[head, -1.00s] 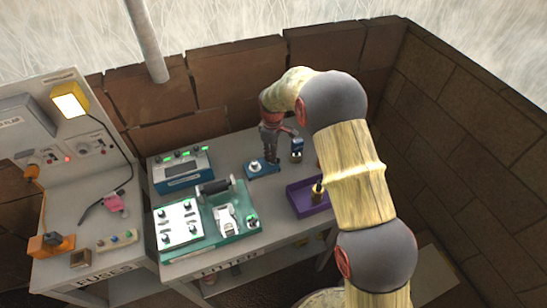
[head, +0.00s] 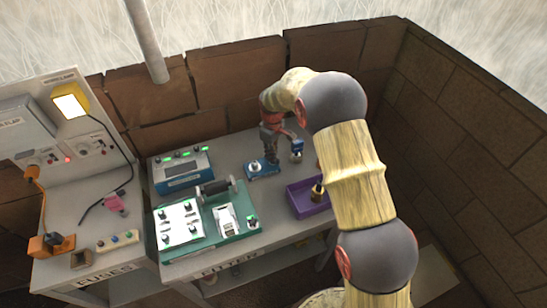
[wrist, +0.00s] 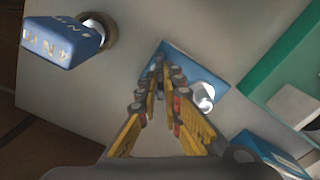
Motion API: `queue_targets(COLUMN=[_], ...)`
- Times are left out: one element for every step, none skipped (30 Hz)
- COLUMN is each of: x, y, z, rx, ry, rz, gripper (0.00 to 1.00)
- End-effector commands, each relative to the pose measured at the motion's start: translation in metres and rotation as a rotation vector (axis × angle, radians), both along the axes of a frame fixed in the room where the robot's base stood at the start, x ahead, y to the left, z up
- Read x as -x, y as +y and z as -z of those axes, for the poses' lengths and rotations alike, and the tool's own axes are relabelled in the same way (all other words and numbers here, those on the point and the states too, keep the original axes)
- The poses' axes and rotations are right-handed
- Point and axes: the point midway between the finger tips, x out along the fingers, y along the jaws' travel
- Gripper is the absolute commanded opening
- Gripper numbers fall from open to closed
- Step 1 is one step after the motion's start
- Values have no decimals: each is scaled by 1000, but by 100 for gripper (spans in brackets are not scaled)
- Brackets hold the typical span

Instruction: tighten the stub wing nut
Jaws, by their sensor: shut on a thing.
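My gripper (wrist: 160,72) points down at a small blue plate (wrist: 208,72), with its fingers close together. The plate also shows in the head view (head: 264,170), on the table under my gripper (head: 271,158). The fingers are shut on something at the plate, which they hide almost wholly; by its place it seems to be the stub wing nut. A pale round metal piece (wrist: 204,96) stands on the same plate, just right of the fingers. It also shows in the head view (head: 254,165).
A blue lettered block (wrist: 62,42) with a round collar stands left of my gripper in the wrist view. A purple tray (head: 303,204) lies to the right on the table. A green board (head: 205,240) and a blue box (head: 183,175) stand to the left.

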Motion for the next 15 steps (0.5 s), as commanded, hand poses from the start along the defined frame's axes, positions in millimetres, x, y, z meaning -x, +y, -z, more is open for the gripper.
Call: queue_targets(x=[0,0,0,0,0,0,0,0,0,0,0,0,0,0,0], y=[0,0,0,0,0,0,0,0,0,0,0,0,0,0,0], z=[-1,-1,-1,-1,-1,-1,-1,-1,-1,-1,-1,-1,-1,-1,-1], rx=[0,0,0,-1,0,0,0,0,-1,0,0,0,0,0,0], ry=[0,0,0,-1,-1,-1,-1,-1,-1,0,0,0,0,0,0], rz=[59,98,151,189,228,280,319,358,410,449,488,539,579,618,669], gripper=[0,0,0,0,0,0,0,0,0,0,0,0,0,0,0])
